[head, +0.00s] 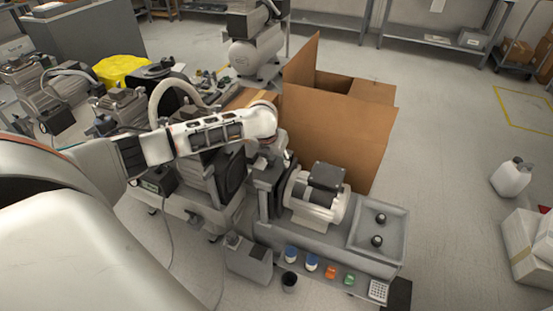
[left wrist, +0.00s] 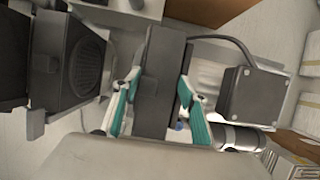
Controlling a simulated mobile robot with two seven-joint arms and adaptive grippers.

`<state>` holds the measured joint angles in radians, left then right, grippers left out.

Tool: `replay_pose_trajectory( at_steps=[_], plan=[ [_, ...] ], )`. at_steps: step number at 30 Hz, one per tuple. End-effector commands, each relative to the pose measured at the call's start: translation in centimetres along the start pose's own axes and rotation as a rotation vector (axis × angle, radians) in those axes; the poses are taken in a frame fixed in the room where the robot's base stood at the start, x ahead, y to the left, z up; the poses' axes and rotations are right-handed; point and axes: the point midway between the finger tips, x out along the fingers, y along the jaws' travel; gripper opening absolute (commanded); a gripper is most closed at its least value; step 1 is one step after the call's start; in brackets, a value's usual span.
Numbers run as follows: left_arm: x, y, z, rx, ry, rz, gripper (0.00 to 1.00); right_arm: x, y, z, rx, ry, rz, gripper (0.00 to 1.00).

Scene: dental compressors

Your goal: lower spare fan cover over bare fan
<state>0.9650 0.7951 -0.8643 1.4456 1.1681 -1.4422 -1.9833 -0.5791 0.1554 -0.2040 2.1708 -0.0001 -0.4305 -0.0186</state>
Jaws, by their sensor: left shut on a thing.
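My left gripper (head: 267,158) points down and is shut on the dark box-shaped fan cover (head: 268,187). In the left wrist view the teal-padded fingers (left wrist: 159,82) press on both sides of this cover (left wrist: 164,55). The cover is at the left end of the pale motor (head: 312,205), which has a dark terminal box (head: 327,176) on top; the box also shows in the left wrist view (left wrist: 254,96). The bare fan is hidden, so I cannot tell whether the cover is around it or beside it. My right gripper is out of view.
Another compressor with a dark grilled cover (left wrist: 85,60) stands close on the left. An open cardboard box (head: 340,130) is right behind the motor.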

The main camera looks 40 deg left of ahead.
Motion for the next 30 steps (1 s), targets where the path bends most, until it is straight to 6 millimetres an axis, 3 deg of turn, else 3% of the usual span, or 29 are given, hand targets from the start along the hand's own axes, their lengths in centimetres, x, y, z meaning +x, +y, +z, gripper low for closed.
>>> replay_pose_trajectory(
  at_steps=[30],
  plan=[
    [-0.03, -0.04, 0.60, -0.001, -0.002, -0.001, 0.00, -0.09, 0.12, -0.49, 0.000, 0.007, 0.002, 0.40]
  ],
)
